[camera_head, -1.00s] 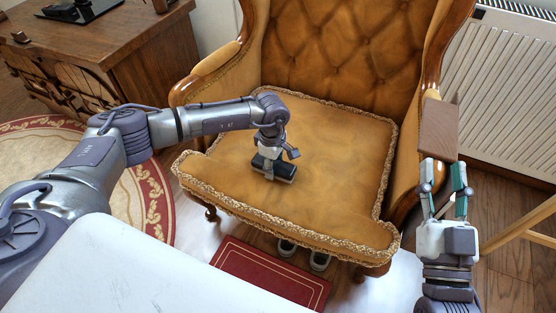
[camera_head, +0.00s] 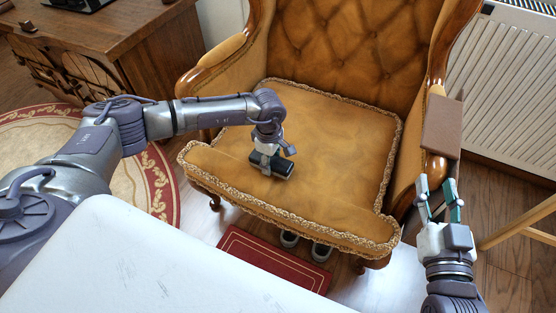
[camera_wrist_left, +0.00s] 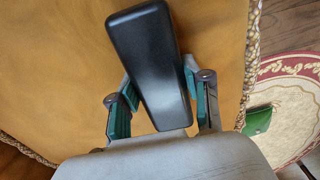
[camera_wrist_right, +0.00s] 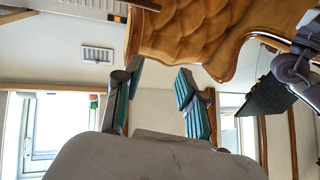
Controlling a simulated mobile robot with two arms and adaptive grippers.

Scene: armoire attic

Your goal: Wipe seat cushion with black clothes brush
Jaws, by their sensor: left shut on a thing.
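The seat cushion (camera_head: 335,165) of the armchair is golden-brown with a braided edge. The black clothes brush (camera_head: 282,167) is at its front-left part, low against the surface; I cannot tell whether it touches. My left gripper (camera_head: 266,160) is shut on the brush. In the left wrist view the black brush (camera_wrist_left: 155,65) lies slanted between the green finger pads of the gripper (camera_wrist_left: 158,105), over the cushion (camera_wrist_left: 60,70). My right gripper (camera_head: 438,202) is open and empty, right of the chair; its spread fingers (camera_wrist_right: 158,95) show in the right wrist view.
The chair's wooden arms (camera_head: 428,170) and tufted backrest (camera_head: 365,45) bound the cushion. A brown flat board (camera_head: 442,126) stands by the right arm. A red book-like mat (camera_head: 270,260) and shoes (camera_head: 320,252) lie below the front. A wooden cabinet (camera_head: 140,55) is at left, a radiator (camera_head: 510,90) at right.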

